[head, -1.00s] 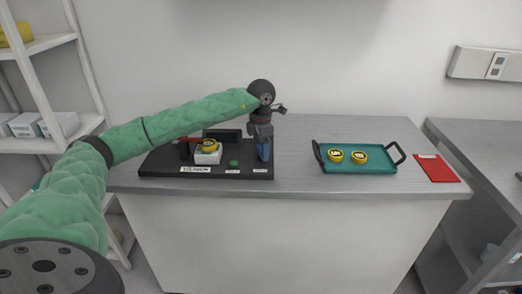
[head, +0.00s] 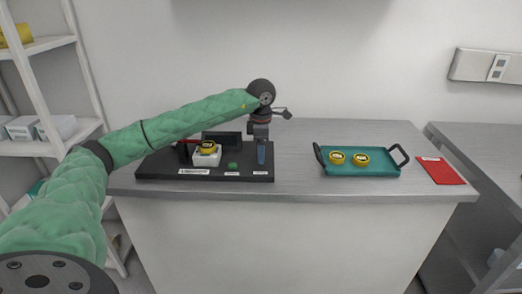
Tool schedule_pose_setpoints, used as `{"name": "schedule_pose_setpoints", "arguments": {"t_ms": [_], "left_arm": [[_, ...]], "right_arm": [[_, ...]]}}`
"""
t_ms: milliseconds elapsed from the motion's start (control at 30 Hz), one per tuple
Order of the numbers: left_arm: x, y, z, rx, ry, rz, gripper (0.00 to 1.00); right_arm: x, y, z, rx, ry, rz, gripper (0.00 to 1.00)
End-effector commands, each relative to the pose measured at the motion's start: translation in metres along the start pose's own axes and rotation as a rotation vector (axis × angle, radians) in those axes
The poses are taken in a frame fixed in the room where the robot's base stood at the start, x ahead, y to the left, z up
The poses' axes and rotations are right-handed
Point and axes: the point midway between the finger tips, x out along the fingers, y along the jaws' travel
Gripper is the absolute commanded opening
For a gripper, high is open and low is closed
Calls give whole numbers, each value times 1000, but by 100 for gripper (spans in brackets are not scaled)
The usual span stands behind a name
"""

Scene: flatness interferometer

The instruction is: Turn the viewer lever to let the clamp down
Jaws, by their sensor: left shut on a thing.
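The black instrument base (head: 215,176) stands on the left part of the counter. A white block (head: 207,160) on it carries a yellow round piece (head: 208,146). A red bar (head: 191,141), which looks like the clamp arm, reaches to the yellow piece; whether it touches is too small to tell. The blue viewer lever (head: 261,154) is at the base's right end. My left gripper (head: 261,139) comes down from above and is shut on the lever's upper part; its fingers partly hide it. My right gripper is not in view.
A teal tray (head: 360,171) with two yellow round pieces stands right of the base. A red booklet (head: 440,171) lies at the counter's right end. A green button (head: 232,165) is on the base. The counter between base and tray is clear.

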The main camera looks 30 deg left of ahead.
Motion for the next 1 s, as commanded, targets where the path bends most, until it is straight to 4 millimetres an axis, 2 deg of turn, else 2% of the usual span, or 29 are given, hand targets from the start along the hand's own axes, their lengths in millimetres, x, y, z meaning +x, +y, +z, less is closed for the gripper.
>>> {"name": "schedule_pose_setpoints", "arguments": {"t_ms": [167, 200, 300, 667, 767, 1000], "left_arm": [[-2, 1, 0, -3, -1, 3, 43], [-2, 1, 0, -3, -1, 3, 67], [-2, 1, 0, -3, -1, 2, 87], [-4, 1, 0, -2, -1, 2, 87], [-13, 1, 0, -2, -2, 3, 87], [-50, 1, 0, -2, -3, 3, 87]], "right_arm": [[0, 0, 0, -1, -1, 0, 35], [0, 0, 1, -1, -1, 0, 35], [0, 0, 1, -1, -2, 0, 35], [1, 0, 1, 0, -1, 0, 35], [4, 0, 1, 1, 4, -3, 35], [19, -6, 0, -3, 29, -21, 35]]}}
